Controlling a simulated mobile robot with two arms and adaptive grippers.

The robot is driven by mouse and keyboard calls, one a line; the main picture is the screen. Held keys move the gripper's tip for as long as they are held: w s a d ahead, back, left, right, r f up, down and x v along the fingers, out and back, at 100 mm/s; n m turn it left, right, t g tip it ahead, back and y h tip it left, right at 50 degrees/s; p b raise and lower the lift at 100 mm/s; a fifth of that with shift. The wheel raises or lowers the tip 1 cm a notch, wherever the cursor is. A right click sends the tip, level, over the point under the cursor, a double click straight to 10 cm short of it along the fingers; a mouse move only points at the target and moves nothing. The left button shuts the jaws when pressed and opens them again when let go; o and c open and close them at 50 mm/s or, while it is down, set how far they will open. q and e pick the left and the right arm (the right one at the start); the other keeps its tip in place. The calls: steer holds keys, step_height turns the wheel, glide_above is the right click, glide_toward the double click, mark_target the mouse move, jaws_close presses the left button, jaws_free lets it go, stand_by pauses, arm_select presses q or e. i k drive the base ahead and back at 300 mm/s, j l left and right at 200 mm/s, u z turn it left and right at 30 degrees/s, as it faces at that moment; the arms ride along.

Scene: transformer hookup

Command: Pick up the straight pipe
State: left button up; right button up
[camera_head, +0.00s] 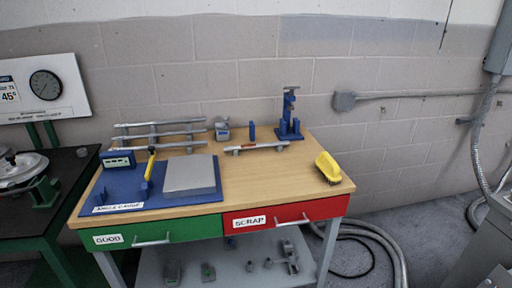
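Several straight grey pipes (160,134) lie roughly parallel at the back left of the wooden workbench (245,185), apparently on a rack. Another slim grey straight piece (256,147) with a small red mark lies at the back middle of the bench, apparently on low supports. I cannot tell which of these is the straight pipe of the task. Neither of my grippers is in view.
A blue angle gauge board (125,194) with a grey block (190,174) covers the bench's left. A blue stand (289,115) is at the back right, a yellow brush (328,166) at the right edge. Drawers (285,216) are shut. The front right top is clear.

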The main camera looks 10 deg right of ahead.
mark_target(241, 146)
steer(key=i+l+z, duration=0.15)
steer(key=i+l, duration=0.35)
steer(key=l, duration=0.15)
steer(key=i+l+z, duration=0.2)
steer(key=i+l, duration=0.3)
steer(key=l, duration=0.1)
